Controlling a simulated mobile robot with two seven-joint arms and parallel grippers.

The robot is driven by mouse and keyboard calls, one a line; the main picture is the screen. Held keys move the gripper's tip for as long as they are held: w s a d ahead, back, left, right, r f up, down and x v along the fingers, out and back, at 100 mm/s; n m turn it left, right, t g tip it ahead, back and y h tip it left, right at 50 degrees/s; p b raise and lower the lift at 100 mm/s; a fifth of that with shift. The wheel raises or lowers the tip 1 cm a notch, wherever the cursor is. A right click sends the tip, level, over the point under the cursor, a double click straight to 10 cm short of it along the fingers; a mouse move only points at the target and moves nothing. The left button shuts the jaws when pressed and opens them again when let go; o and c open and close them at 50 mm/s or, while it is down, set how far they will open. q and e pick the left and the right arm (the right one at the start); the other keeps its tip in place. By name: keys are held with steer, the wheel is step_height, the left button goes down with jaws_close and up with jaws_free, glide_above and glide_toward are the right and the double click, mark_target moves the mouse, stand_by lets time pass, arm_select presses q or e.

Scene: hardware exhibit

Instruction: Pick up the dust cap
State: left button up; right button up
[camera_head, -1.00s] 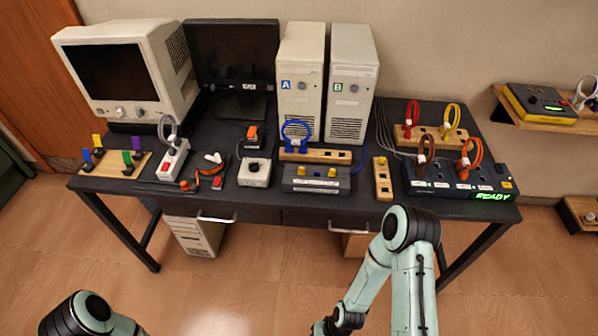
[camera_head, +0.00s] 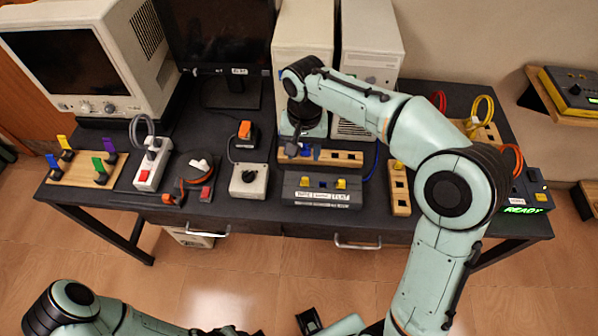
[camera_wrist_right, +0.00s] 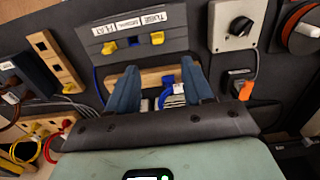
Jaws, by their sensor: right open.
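I cannot tell for certain which part is the dust cap; small yellow caps are candidates. One yellow cap (camera_head: 397,165) sits on an upright wooden block (camera_head: 400,200), and it also shows in the wrist view (camera_wrist_right: 43,43). Two more yellow pieces (camera_wrist_right: 110,47) are on the grey labelled box (camera_head: 318,190). My right gripper (camera_wrist_right: 160,70) is open, with its dark blue fingers pointing down over the long wooden block (camera_head: 345,158). A blue cable with a white connector (camera_wrist_right: 172,98) shows between the fingers. Nothing is visibly gripped. In the head view the right arm hides part of the desk.
A white knob box (camera_head: 249,181), an orange plug (camera_head: 245,130) and a power strip (camera_head: 152,165) stand to the left. Two computer towers (camera_head: 370,45) rise behind. The READY box (camera_head: 530,195) and the yellow cable (camera_head: 482,108) are to the right.

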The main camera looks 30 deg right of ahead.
glide_above(305, 178)
steer(key=f, duration=0.6)
steer(key=shift+s+a+f+b, duration=0.25)
steer(key=shift+s+f+b, duration=0.05)
steer(key=shift+b, duration=0.1)
steer(key=shift+w+d+f, duration=0.15)
steer(key=shift+f, duration=1.35)
steer(key=shift+w+d+f, duration=0.1)
steer(key=shift+f, duration=1.4)
steer(key=shift+c, duration=0.3)
jaws_close()
